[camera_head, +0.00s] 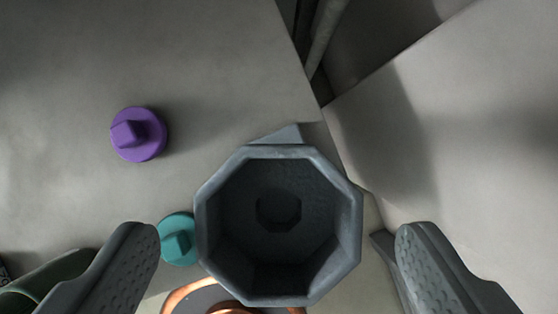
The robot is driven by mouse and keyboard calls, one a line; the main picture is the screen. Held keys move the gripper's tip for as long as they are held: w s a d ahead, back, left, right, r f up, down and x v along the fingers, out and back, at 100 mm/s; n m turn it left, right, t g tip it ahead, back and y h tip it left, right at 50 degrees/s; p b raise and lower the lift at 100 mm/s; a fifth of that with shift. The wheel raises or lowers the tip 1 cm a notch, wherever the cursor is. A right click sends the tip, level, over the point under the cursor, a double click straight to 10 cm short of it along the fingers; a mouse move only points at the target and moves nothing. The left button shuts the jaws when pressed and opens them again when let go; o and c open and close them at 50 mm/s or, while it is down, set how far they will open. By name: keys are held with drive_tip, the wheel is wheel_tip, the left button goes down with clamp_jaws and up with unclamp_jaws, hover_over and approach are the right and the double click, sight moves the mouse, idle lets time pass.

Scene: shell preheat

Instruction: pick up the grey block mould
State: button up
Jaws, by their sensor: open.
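The grey block mould (212,224) is an eight-sided grey cup with a dark hollow and a small eight-sided recess in its floor. It appears near the middle of the view, seen from above into its opening. My gripper (276,240) is open, with one finger to the left of the mould and one to the right. Gaps show between the mould and both fingers. The underside of the mould is hidden.
A purple knob-like piece (139,134) lies on the pale surface (60,60) at left. A teal one (178,240) sits close beside the mould's left side. A copper-coloured ring (183,293) shows partly below the mould. A pale wall or panel (480,130) stands at right.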

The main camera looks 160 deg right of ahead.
sight(278, 190)
drive_tip(key=x, duration=0.3)
drive_tip(key=shift+w+f, duration=0.1)
drive_tip(key=shift+f, duration=0.2)
drive_tip(key=shift+c, duration=0.2)
drive_tip(key=c, duration=1.7)
drive_tip(key=shift+r, duration=0.15)
